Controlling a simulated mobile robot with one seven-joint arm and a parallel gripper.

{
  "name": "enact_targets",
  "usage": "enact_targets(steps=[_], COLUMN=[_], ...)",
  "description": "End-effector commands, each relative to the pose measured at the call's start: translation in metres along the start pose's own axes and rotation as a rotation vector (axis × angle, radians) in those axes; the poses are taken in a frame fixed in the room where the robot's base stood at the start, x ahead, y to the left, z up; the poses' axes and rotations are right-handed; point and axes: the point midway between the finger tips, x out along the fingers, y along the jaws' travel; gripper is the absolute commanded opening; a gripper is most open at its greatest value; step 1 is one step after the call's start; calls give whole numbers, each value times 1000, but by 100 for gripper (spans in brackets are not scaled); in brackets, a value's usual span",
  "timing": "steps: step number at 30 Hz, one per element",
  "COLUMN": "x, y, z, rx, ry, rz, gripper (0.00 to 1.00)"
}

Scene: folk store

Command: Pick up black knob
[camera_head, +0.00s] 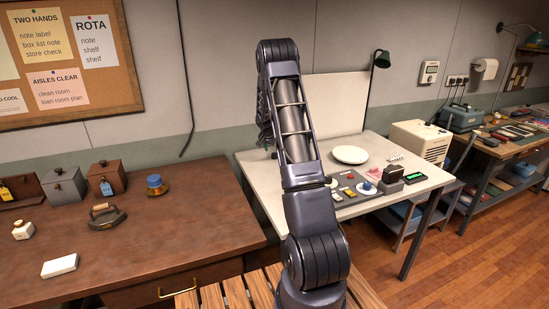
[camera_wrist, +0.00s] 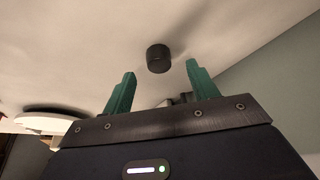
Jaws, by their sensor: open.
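The black knob (camera_wrist: 159,58) is a short dark cylinder on a pale surface in the wrist view. It shows beyond and between the tips of my gripper (camera_wrist: 160,72), whose two green fingers are spread apart with nothing between them. The knob looks apart from both fingers.
A white plate (camera_head: 350,155) lies on the table right of my arm. A grey mat (camera_head: 345,199) with small parts and a dark device (camera_head: 391,176) are near its front. A wooden desk (camera_head: 150,240) at left holds boxes and an iron (camera_head: 106,216).

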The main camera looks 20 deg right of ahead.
Motion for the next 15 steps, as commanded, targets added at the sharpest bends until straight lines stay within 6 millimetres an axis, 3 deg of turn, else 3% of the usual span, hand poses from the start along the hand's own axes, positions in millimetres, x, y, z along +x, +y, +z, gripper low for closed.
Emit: enact_targets(steps=[7, 15], x=[35, 41], y=[2, 2], z=[-3, -3], rx=[1, 1], ry=[-2, 0], rz=[2, 0], gripper=[59, 59])
